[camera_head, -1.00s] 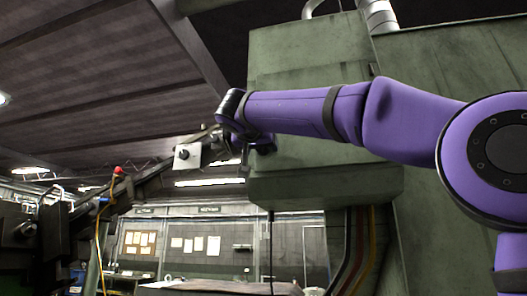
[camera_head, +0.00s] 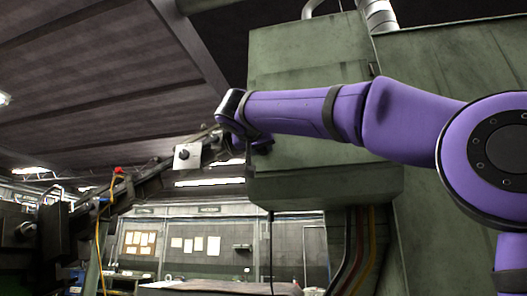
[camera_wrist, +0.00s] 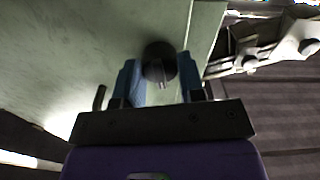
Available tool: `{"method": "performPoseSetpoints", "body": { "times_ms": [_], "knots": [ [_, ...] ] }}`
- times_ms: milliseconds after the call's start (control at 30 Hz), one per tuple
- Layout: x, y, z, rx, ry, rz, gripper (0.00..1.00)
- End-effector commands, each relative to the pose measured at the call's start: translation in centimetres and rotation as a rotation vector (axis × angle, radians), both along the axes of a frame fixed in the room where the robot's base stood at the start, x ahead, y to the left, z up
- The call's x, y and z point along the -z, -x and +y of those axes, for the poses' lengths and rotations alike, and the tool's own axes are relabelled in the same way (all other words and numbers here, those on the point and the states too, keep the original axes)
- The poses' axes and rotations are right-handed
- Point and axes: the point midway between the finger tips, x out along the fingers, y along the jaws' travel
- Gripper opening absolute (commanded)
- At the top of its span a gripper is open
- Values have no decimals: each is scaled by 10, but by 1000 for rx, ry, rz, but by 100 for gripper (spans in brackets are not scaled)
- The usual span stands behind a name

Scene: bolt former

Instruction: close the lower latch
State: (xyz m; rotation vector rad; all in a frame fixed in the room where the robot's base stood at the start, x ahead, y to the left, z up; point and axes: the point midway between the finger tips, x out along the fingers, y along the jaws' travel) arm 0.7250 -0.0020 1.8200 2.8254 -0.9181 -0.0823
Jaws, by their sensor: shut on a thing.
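The latch shows in the wrist view as a round black knob (camera_wrist: 158,58) with a raised grip, on the face of a green metal panel (camera_wrist: 70,40). My gripper (camera_wrist: 159,72) has its two blue fingers on either side of this knob and is shut on it. In the head view my purple arm reaches left across the green cabinet (camera_head: 300,75). The gripper end there is mostly hidden behind my wrist, beside the cabinet's lower left edge. Whether the latch is fully turned cannot be told.
A metal linkage (camera_wrist: 265,45) lies right of the panel edge in the wrist view. In the head view, a jointed bar with a white plate (camera_head: 187,156) stands left of my wrist. Coloured cables (camera_head: 362,245) hang below the cabinet.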

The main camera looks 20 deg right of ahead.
Motion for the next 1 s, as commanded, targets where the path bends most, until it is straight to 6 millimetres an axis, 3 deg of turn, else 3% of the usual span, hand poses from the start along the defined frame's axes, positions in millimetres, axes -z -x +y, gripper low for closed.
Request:
{"method": "performPoseSetpoints", "body": {
  "times_ms": [800,1000],
  "knots": [
    [0,0,0,0,583,424,0],
    [0,0,0,-1,636,461,0]
  ]
}}
